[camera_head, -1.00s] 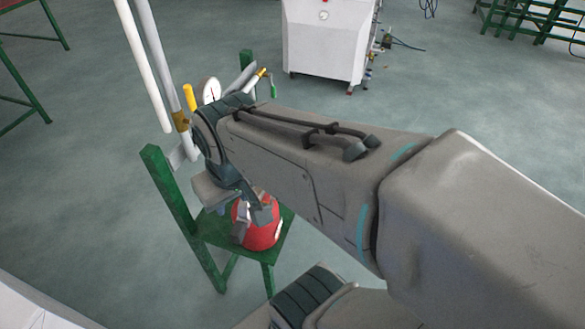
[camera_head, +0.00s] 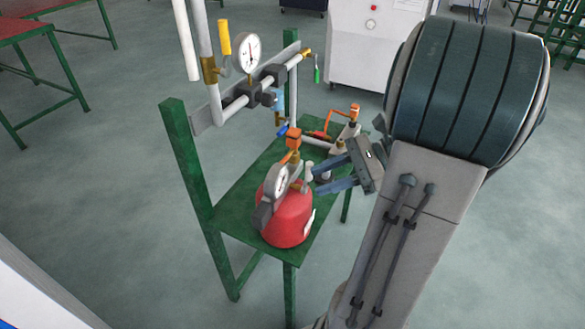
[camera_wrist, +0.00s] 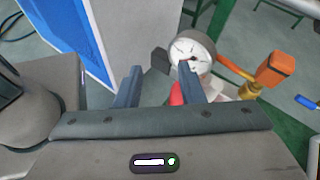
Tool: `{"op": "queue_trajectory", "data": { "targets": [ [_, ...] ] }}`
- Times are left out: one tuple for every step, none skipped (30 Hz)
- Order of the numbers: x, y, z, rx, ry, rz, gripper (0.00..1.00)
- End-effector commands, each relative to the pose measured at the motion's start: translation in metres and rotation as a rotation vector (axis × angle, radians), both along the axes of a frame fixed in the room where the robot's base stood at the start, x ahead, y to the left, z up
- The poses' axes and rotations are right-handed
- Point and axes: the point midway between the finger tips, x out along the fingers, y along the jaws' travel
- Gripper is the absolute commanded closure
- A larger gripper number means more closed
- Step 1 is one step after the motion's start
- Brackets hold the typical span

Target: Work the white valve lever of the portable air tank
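The portable air tank (camera_head: 287,222) is red and stands on a green metal stand. It carries a white round gauge (camera_head: 279,181) and brass fittings. A small pale, upright piece (camera_head: 309,171), probably the white valve lever, stands right of the gauge. My gripper (camera_head: 317,180) comes from the right with its fingertips close to this piece; I cannot tell whether they touch it. In the wrist view, the fingers (camera_wrist: 160,75) are apart with nothing clearly between them. The gauge (camera_wrist: 191,54) shows behind the right finger, which hides part of the red tank. The lever is not clear there.
The green stand (camera_head: 232,212) also bears orange-handled valves (camera_head: 294,138). A pipe with a second gauge (camera_head: 246,52) and a yellow handle (camera_head: 224,37) rises behind the tank. A white cabinet (camera_head: 370,50) stands farther back. The floor left of the stand is clear.

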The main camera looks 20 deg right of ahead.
Motion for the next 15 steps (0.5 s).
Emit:
{"op": "queue_trajectory", "data": {
  "targets": [
    [0.001,-0.023,-0.022,0.089,0.006,-0.087,0.65],
    [0.002,-0.034,-0.025,0.137,0.006,-0.129,0.65],
    [0.002,-0.048,-0.029,0.195,0.001,-0.179,0.65],
    [0.001,-0.058,-0.032,0.234,-0.002,-0.214,0.65],
    [0.000,-0.067,-0.034,0.271,-0.006,-0.243,0.65],
    [-0.002,-0.078,-0.036,0.312,-0.013,-0.277,0.65],
    [-0.003,-0.085,-0.037,0.338,-0.018,-0.299,0.65],
    [-0.004,-0.091,-0.038,0.361,-0.024,-0.317,0.65],
    [-0.005,-0.098,-0.039,0.385,-0.029,-0.338,0.65],
    [-0.006,-0.102,-0.040,0.399,-0.032,-0.348,0.65],
    [-0.007,-0.104,-0.039,0.411,-0.035,-0.357,0.65],
    [-0.007,-0.106,-0.039,0.421,-0.039,-0.365,0.65],
    [-0.006,-0.106,-0.039,0.426,-0.041,-0.368,0.65],
    [-0.005,-0.106,-0.039,0.428,-0.042,-0.370,0.65],
    [-0.003,-0.103,-0.038,0.430,-0.043,-0.369,0.65]
  ]
}}
